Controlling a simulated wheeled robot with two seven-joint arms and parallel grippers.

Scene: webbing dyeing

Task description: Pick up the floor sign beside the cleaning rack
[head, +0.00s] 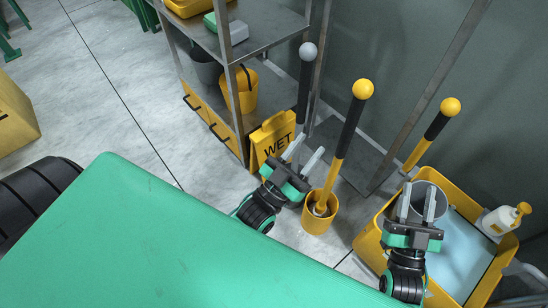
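The yellow floor sign (271,134) with "WET" on it stands upright at the right end of the cleaning rack (246,44). My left gripper (305,152) is open, its two fingers apart and pointing up the picture at the sign's lower right. One finger overlaps the sign's edge in the picture; I cannot tell whether it touches. The sign's lower part is partly hidden by this gripper. My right gripper (417,201) is open and appears empty, over a yellow bin (366,242) at the right. A grey cup (428,187) shows behind its fingers.
A yellow holder (318,222) with a yellow-and-black long-handled tool (349,130) stands just right of my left gripper. A white bottle (502,219) with a yellow top is at the bin's right. A yellow bucket (239,94) sits on the rack. Floor is clear left of the rack.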

